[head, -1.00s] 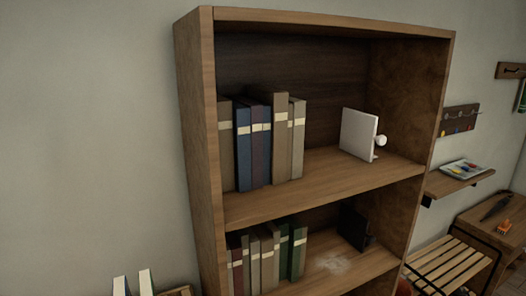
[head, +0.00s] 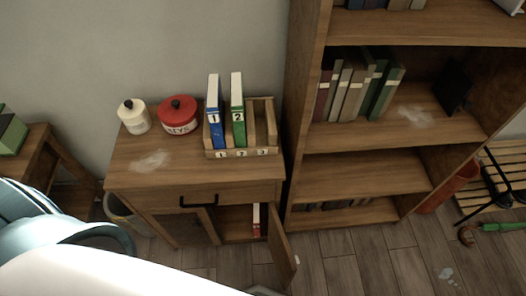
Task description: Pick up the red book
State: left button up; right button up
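A narrow red-and-white book (head: 257,219) stands inside the open lower compartment of the wooden cabinet (head: 150,172); only part of it shows in the shadow. A blue book (head: 214,115) marked 1 and a green book (head: 238,117) marked 2 stand in a wooden holder (head: 216,154) on the cabinet top. The holder's front carries the labels 1, 2 and 3, and its right part is empty. Neither of my grippers can be seen.
The cabinet's right door (head: 281,248) hangs open. A red pot (head: 178,116) and a white jar (head: 134,117) stand on the cabinet's left. A bookcase (head: 306,130) with several books stands close to its right.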

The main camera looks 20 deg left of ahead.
aim_at(255, 206)
jog(key=k+l+u, duration=0.25)
jog(key=k+u, duration=0.2)
jog(key=k, duration=0.2)
jog(key=k+u, duration=0.4)
jog(key=k, duration=0.25)
jog(key=k+l, duration=0.05)
